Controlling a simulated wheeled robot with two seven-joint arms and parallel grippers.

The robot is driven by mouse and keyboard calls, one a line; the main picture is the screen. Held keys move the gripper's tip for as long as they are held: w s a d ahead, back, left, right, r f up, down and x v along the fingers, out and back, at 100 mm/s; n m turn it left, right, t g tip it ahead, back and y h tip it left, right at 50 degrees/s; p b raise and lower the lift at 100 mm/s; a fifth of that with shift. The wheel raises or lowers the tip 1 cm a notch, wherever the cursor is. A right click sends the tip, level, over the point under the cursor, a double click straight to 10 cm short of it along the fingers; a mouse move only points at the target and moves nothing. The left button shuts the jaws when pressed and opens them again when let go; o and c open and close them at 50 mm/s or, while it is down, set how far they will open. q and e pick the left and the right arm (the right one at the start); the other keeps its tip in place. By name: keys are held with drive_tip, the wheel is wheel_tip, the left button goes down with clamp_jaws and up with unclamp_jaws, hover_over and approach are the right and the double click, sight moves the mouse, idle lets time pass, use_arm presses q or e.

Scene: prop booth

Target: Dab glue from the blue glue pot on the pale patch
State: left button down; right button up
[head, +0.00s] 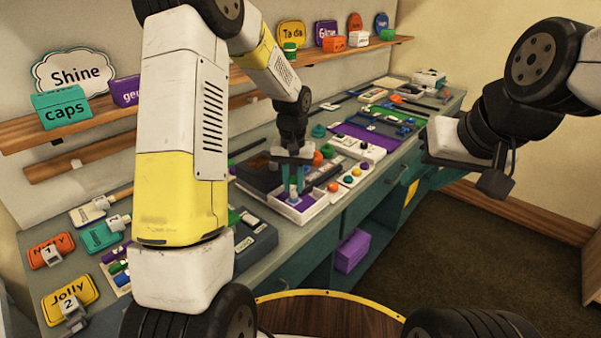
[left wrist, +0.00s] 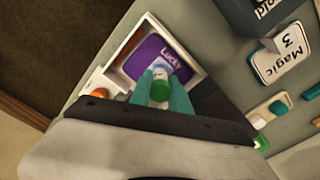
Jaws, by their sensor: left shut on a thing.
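My left gripper (head: 294,190) is low over a white tray (head: 279,212). In the left wrist view its two teal fingers (left wrist: 162,90) are shut on a small green-topped thing (left wrist: 160,90) with a pale lower end. The pale end is over a purple card (left wrist: 150,50) marked "Lucky" inside the tray; I cannot tell whether it touches. A pale blue area shows between the fingertips, mostly covered by the held thing. I cannot clearly pick out the blue glue pot. My right gripper (head: 455,145) is up at the right, away from the bench; its fingers are not discernible.
A white panel with coloured knobs (head: 357,173) is right of the tray. Dark trays (head: 248,240) lie to its left. Signs and boxes, such as a teal "caps" box (head: 62,108), stand on the wall shelf.

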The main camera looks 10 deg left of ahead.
use_arm(q)
drive_tip(key=shift+w+a, duration=0.2)
drive_tip(key=shift+a, duration=0.05)
drive_tip(key=shift+s+d, duration=0.15)
drive_tip(key=shift+d, duration=0.05)
drive_tip(key=shift+s+d, duration=0.2)
drive_tip(key=shift+d, duration=0.05)
drive_tip(key=shift+w+a, duration=0.1)
idle(0.4)
drive_tip(key=shift+w+a, duration=0.2)
drive_tip(key=shift+a, duration=0.15)
drive_tip(key=shift+s+d, duration=0.35)
drive_tip(key=shift+d, duration=0.1)
drive_tip(key=shift+w+a, duration=0.1)
